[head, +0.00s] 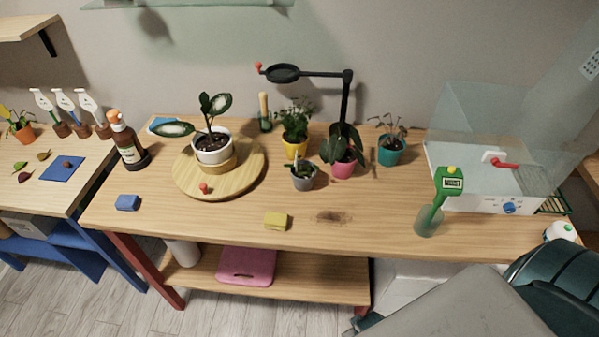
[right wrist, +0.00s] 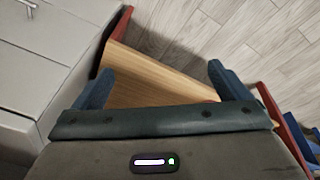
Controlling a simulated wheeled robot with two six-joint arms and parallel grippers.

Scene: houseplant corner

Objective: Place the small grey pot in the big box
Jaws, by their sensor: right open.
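The small grey pot (head: 303,181) holds a small green plant and stands upright near the middle of the table, in front of the yellow and pink pots. A big box (head: 480,205) with a white base and clear walls stands at the right end of the table. A clear panel rises at its right; I cannot tell for sure how its top stands. My right gripper (right wrist: 158,82) is open and empty in the right wrist view, above the floor and lower shelf, away from the pot. My left gripper is not in view.
Beside the grey pot are the yellow pot (head: 295,150), pink pot (head: 343,169) and magnifier stand (head: 346,100). A round wooden board (head: 253,163) bears a white pot. A green moisture meter (head: 440,197) stands before the box. A yellow sponge (head: 276,221) lies near the front edge.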

